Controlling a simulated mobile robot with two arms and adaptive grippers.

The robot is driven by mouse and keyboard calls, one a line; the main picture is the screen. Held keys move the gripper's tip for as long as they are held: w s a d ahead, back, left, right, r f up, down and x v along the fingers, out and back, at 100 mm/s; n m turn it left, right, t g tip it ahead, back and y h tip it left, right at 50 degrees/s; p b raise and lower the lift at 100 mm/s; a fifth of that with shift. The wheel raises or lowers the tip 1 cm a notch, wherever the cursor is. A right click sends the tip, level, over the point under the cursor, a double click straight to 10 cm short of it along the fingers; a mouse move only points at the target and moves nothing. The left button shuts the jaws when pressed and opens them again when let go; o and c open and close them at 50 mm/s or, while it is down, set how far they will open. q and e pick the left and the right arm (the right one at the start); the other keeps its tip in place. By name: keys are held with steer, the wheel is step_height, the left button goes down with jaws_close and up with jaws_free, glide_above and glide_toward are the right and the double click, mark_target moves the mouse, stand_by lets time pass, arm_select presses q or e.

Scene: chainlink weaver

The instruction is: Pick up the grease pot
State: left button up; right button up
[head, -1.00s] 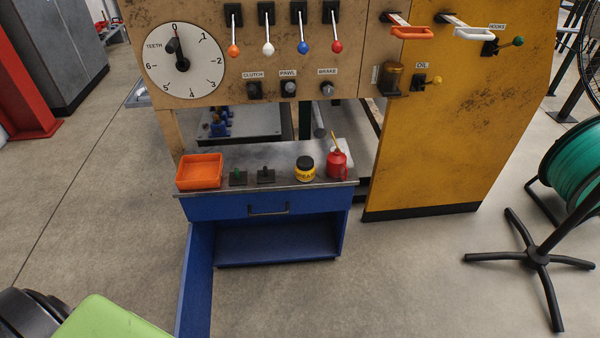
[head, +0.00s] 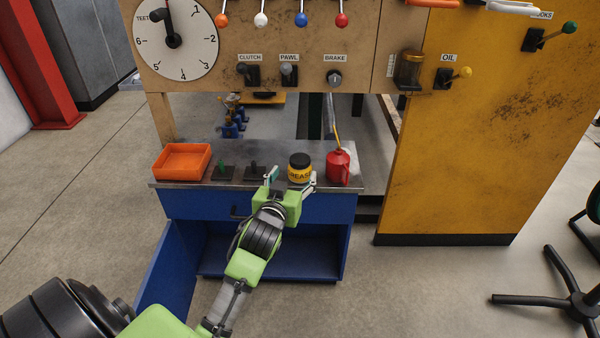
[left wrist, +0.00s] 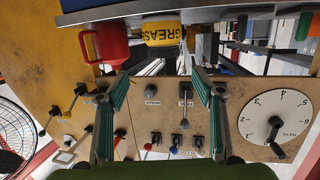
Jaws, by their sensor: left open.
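The grease pot (head: 300,169) is a small yellow pot with a black lid and the word GREASE on it. It stands upright on the grey top of the blue cabinet (head: 262,206). My left gripper (head: 291,181) is open and empty at the front edge of the top, just in front of the pot, its fingers spread to either side. In the left wrist view, which is upside down, the pot (left wrist: 161,31) shows at the top, beyond the fingers and roughly between them. My right gripper is not in view.
A red oil can (head: 339,168) stands close to the right of the pot. Two small black holders (head: 254,172) and an orange tray (head: 181,161) are to the left. The cabinet door (head: 168,268) hangs open. The control panel (head: 270,50) rises behind and above.

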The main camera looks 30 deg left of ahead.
mark_target(299, 160)
arm_select(q)
steer(key=b+x, duration=0.1)
steer(key=x, duration=0.4)
steer(key=shift+x, duration=0.8)
steer(key=x, duration=0.1)
steer(key=b+x, duration=0.1)
steer(key=x, duration=0.1)
steer(key=shift+w+a+f, duration=0.15)
steer(key=shift+a, duration=0.3)
steer(key=shift+w+a+f, duration=0.1)
steer(key=shift+w, duration=0.35)
steer(key=c, duration=1.4)
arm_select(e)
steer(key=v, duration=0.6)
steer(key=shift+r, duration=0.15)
